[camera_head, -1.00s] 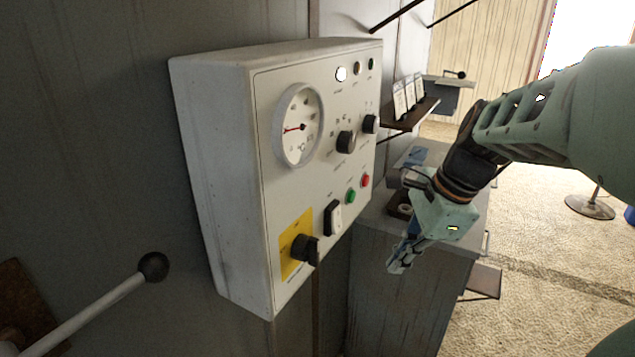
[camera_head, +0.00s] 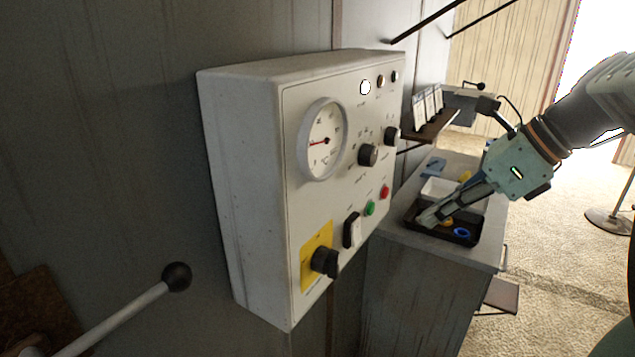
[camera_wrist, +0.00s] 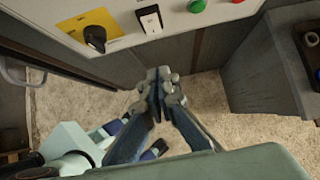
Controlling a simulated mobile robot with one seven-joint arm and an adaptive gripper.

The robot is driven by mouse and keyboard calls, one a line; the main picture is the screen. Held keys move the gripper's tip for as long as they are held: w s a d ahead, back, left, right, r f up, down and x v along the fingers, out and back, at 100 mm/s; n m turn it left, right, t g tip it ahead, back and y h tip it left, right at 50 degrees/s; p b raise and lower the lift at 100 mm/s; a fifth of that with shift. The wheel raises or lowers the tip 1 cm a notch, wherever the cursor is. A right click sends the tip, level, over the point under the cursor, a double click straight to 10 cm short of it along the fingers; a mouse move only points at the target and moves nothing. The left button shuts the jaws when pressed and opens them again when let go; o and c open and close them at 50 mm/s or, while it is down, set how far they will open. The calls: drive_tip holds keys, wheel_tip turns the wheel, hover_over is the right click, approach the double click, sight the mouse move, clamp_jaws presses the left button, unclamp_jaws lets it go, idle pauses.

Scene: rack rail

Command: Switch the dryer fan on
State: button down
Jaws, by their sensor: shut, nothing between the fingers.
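A white control box (camera_head: 240,190) hangs on the grey wall. It has a round gauge with a red needle, two black knobs, a green button (camera_head: 369,208), a red button (camera_head: 385,191), a black-and-white rocker switch (camera_head: 352,229) and a black rotary knob (camera_head: 325,262) on a yellow plate. Which control is the fan's cannot be read. My gripper (camera_head: 426,220) is shut and empty, to the right of the box and apart from it. In the wrist view my gripper (camera_wrist: 158,82) points towards the floor below the panel; the rocker switch (camera_wrist: 150,20) and rotary knob (camera_wrist: 95,37) show above it.
A grey cabinet (camera_head: 420,285) stands right of the box, with a black tray (camera_head: 412,228) of small parts on top. A small shelf (camera_head: 430,128) with cards is behind. A lever with a black ball (camera_head: 177,277) juts out at lower left.

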sight(357, 232)
idle(0.3)
drive_tip(key=w+a+r+x, duration=0.1)
drive_tip(key=x, duration=1.1)
drive_tip(key=shift+w+a, duration=0.3)
drive_tip(key=shift+a, duration=0.3)
drive_tip(key=shift+r+p, duration=0.1)
drive_tip(key=shift+p, duration=0.25)
drive_tip(key=shift+w+a, duration=0.15)
drive_tip(key=shift+a, duration=0.05)
